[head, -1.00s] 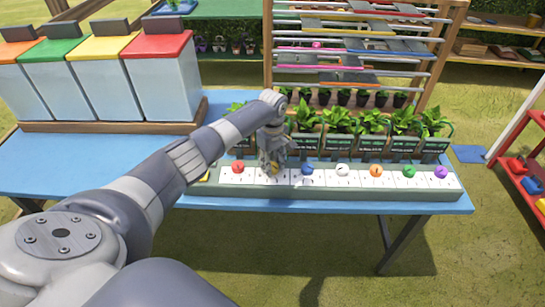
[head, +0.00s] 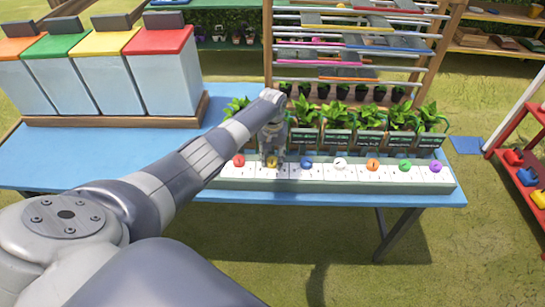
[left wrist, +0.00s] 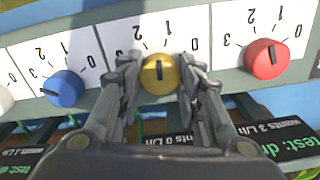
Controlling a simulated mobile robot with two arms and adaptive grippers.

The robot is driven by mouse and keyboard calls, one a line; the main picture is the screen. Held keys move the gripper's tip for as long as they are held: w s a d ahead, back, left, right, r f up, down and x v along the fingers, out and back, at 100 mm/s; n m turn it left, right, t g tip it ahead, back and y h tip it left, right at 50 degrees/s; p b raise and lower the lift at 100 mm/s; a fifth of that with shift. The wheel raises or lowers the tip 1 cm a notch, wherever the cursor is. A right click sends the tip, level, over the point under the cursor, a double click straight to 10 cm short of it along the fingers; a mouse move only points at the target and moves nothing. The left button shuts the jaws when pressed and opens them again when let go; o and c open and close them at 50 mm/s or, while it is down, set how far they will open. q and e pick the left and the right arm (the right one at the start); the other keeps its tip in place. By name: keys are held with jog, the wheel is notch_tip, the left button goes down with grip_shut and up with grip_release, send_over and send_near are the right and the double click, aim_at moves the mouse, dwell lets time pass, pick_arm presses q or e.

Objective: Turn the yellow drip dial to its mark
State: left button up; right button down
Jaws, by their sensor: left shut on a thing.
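The yellow dial (left wrist: 160,75) sits on a white scale panel in the left wrist view, between the two fingers of my left gripper (left wrist: 158,88). It also shows in the head view (head: 272,162), partly hidden by the gripper. My left gripper (head: 273,150) is shut on the dial from above. The dark pointer line on the dial points up in the wrist view, near the 1 of its scale. A card below the dial (left wrist: 165,138) appears to read "wants 0 L/h". My right gripper is not in view.
The red dial (left wrist: 266,58) and blue dial (left wrist: 63,88) flank the yellow one closely. More dials continue along the strip (head: 455,185) in the head view. Potted plants (head: 370,120) stand right behind it. Lidded bins (head: 163,75) stand at the left on the blue table.

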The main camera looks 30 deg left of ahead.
aim_at(273, 160)
pick_arm(q)
jog(key=m, duration=0.5)
jog(key=shift+m, duration=0.3)
jog(key=m, duration=0.4)
jog(key=shift+m, duration=0.7)
jog(key=o, duration=1.1)
notch_tip(273, 160, up, 12)
jog(key=shift+f, duration=0.1)
